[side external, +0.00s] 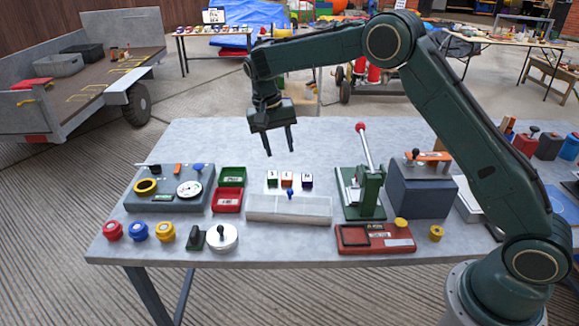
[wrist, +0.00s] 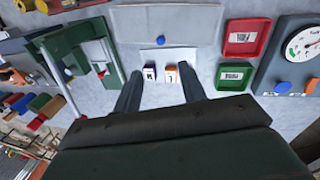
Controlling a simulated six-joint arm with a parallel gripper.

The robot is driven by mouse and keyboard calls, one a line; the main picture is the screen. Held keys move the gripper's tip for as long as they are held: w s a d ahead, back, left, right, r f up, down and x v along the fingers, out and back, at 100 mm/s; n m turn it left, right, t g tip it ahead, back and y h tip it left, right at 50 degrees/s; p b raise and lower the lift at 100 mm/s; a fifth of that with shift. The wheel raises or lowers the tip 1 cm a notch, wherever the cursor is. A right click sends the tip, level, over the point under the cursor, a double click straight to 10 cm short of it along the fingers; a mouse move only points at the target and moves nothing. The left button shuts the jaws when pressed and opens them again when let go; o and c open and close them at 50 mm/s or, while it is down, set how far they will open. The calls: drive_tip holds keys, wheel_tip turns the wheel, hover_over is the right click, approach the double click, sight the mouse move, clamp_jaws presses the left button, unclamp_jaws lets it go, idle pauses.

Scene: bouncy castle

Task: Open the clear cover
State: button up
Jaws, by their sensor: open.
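The clear cover (side external: 270,209) looks like a long, low, pale box with a blue knob (side external: 289,192) on the side nearer the lettered blocks. It appears lowered at the front middle of the table. In the wrist view the cover (wrist: 192,22) spans the top centre, with its blue knob (wrist: 162,40) at its lower edge. My gripper (side external: 280,154) is open and empty, pointing down above the table behind the cover, not touching it. In the wrist view my gripper (wrist: 160,80) has its fingers on either side of the small lettered blocks, seen from above.
Small lettered blocks (side external: 287,180) stand behind the cover. A green tray (side external: 232,175) and red tray (side external: 227,201) lie left, beside a dial panel (side external: 175,204). A green lever press (side external: 372,190) with a tall red-knobbed handle stands right of the cover.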

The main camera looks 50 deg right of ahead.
sight(289, 190)
drive_tip(key=shift+w+f, duration=0.1)
drive_tip(key=shift+f, duration=0.15)
drive_tip(key=f, duration=0.4)
drive_tip(key=s+d+f, duration=0.1)
drive_tip(key=f, duration=0.4)
drive_tip(key=d+f, duration=0.1)
drive_tip(key=f, duration=0.3)
drive_tip(key=shift+s+f, duration=0.3)
drive_tip(key=shift+s, duration=0.1)
drive_tip(key=shift+c, duration=0.2)
drive_tip(key=shift+a, duration=0.1)
clamp_jaws()
